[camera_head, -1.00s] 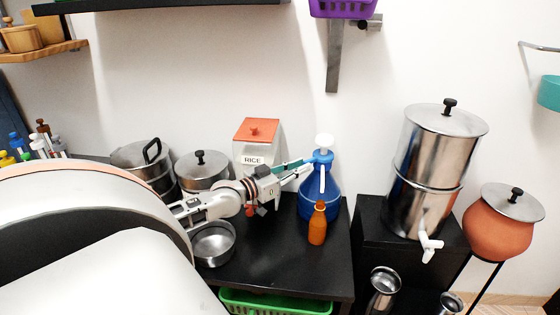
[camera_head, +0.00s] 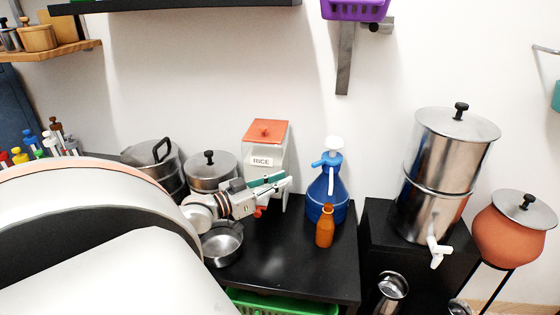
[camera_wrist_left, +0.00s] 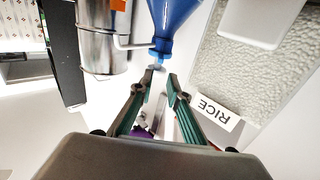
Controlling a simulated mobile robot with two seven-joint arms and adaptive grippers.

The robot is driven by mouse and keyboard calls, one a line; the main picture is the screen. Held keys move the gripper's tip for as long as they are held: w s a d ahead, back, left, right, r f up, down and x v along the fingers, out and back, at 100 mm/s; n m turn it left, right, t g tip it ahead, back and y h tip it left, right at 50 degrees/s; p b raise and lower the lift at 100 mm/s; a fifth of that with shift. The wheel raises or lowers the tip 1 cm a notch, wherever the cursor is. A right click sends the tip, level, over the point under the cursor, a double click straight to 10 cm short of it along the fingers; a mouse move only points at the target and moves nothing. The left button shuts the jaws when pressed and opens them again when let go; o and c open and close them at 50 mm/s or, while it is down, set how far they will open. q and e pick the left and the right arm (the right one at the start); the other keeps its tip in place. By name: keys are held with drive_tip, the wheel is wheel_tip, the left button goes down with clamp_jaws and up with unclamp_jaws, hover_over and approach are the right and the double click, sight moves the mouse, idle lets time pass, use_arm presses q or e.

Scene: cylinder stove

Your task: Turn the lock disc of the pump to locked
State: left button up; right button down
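The pump (camera_head: 327,190) is a blue bottle with a narrowing neck and a white disc (camera_head: 333,143) on top, upright on the black table. A blue part sticks out left below the disc. The pump's blue body also shows at the top of the left wrist view (camera_wrist_left: 174,14). My left gripper (camera_head: 287,183) is left of the pump, in front of the rice container, apart from the pump. In the left wrist view its green fingers (camera_wrist_left: 161,80) stand apart with nothing clearly held. The disc's lock setting cannot be read. My right gripper is not in view.
An orange bottle (camera_head: 325,228) stands just in front of the pump. The rice container (camera_head: 279,146) is behind my left gripper. Steel pots (camera_head: 211,167) stand left, and an open pan (camera_head: 223,246) sits below my arm. A steel water dispenser (camera_head: 451,160) stands right.

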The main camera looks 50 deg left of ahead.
use_arm(q)
clamp_jaws()
drive_tip(key=m+g+y+p, duration=0.35)
drive_tip(key=m+y, duration=0.55)
drive_tip(key=y, duration=0.4)
approach(321, 164)
drive_tip(key=x, duration=0.6)
drive_tip(key=shift+d+p, duration=0.1)
drive_tip(key=shift+p, duration=0.3)
